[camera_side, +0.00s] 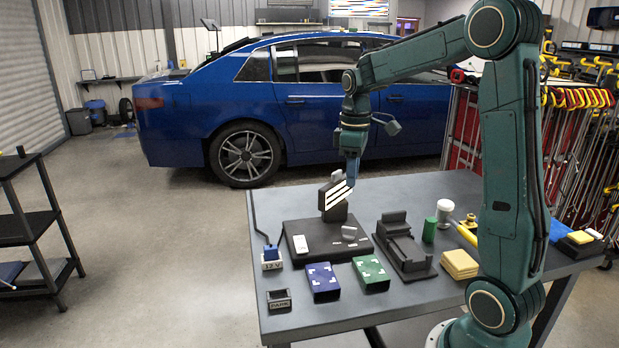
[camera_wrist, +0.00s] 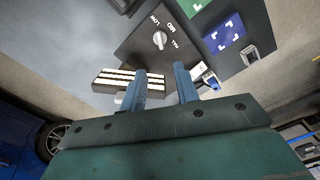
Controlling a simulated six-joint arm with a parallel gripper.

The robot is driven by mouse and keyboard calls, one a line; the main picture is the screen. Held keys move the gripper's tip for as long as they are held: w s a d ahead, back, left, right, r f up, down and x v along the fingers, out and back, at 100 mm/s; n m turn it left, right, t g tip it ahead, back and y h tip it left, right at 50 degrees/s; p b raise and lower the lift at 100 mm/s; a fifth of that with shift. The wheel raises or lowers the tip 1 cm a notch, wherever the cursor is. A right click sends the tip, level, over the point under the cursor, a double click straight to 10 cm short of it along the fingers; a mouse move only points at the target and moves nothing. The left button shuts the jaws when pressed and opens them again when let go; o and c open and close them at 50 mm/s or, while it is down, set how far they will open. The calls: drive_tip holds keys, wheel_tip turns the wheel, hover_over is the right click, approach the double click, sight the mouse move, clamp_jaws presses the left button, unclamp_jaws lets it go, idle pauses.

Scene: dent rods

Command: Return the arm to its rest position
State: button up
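My gripper (camera_side: 351,183) points down above the work table, close to the upper right edge of a tilted panel with white stripes (camera_side: 334,196). In the wrist view my gripper (camera_wrist: 160,72) shows two blue fingers apart, with nothing seen between them. The striped panel (camera_wrist: 115,78) lies left of the fingers there; whether the left finger touches it I cannot tell. The panel stands on a dark base unit (camera_side: 290,245). The wrist view shows this unit's dial (camera_wrist: 159,40), with LOW, MED and FULL markings.
A 12V socket (camera_side: 272,265) with a cable, a PARK holder (camera_side: 279,299), a blue box (camera_side: 322,282) and a green box (camera_side: 371,273) lie near the front. A black fixture (camera_side: 403,245), yellow blocks (camera_side: 459,264) and a green cylinder (camera_side: 429,230) stand to the right.

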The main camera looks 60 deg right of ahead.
drive_tip(key=shift+a, duration=0.1)
drive_tip(key=s+a+r+m+t, duration=0.3)
drive_tip(key=s+a+t, duration=0.2)
drive_tip(key=s+a, duration=1.1)
drive_tip(key=a, duration=0.3)
drive_tip(key=shift+r+t, duration=0.25)
drive_tip(key=shift+t, duration=0.05)
